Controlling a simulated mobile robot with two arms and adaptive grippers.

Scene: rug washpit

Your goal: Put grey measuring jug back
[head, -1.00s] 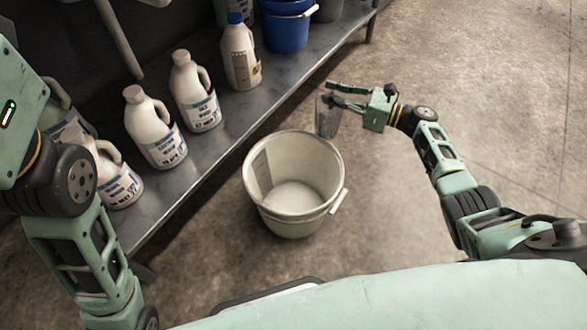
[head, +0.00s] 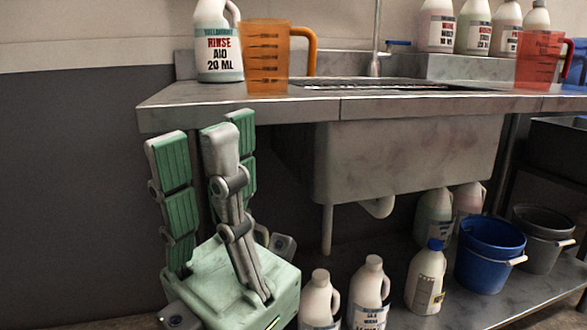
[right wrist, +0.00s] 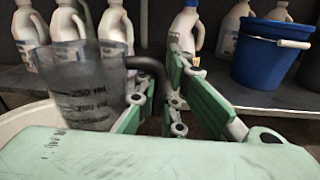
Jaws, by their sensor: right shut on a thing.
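The grey measuring jug (right wrist: 88,88) is see-through, with dark volume marks. It shows at the left of the right wrist view, with its dark handle toward the gripper. My right gripper (right wrist: 158,88) is shut on the jug at its handle; the right gripper is outside the head view. My left gripper (head: 200,140) is raised in front of the counter's left end in the head view, fingers pointing up and apart, with nothing between them.
The steel counter (head: 240,107) with a sink bears an orange jug (head: 266,62), a red jug (head: 538,62) and several bottles. Bottles, a blue bucket (head: 489,258) and a grey bucket (head: 541,245) stand on the lower shelf. A pale bucket rim (right wrist: 14,124) shows at the right wrist view's left.

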